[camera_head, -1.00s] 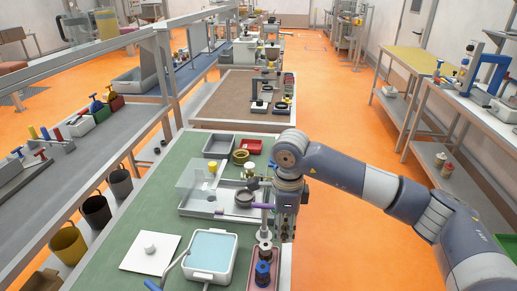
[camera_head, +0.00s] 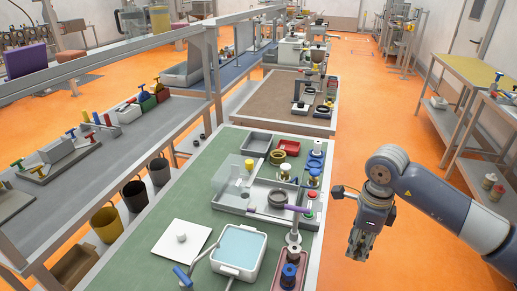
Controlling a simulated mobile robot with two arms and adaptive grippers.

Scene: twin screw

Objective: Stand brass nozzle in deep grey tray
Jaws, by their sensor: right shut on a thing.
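My right gripper (camera_head: 360,243) hangs fingers down, right of the green bench's edge and over the orange floor. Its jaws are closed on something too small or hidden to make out. A small grey tray (camera_head: 247,148) stands at the bench's far end, next to a red tray. A brass-coloured ring (camera_head: 277,157) sits just in front of these two trays. I cannot single out a nozzle for certain. My left gripper is not in view.
A larger grey tray (camera_head: 228,205) with a clear panel lies mid-bench. In front are a white basin (camera_head: 238,272) and a white plate (camera_head: 165,240). Posts and coloured knobs line the bench's right edge, including a purple-handled tool (camera_head: 266,211). Green surface is bare at left.

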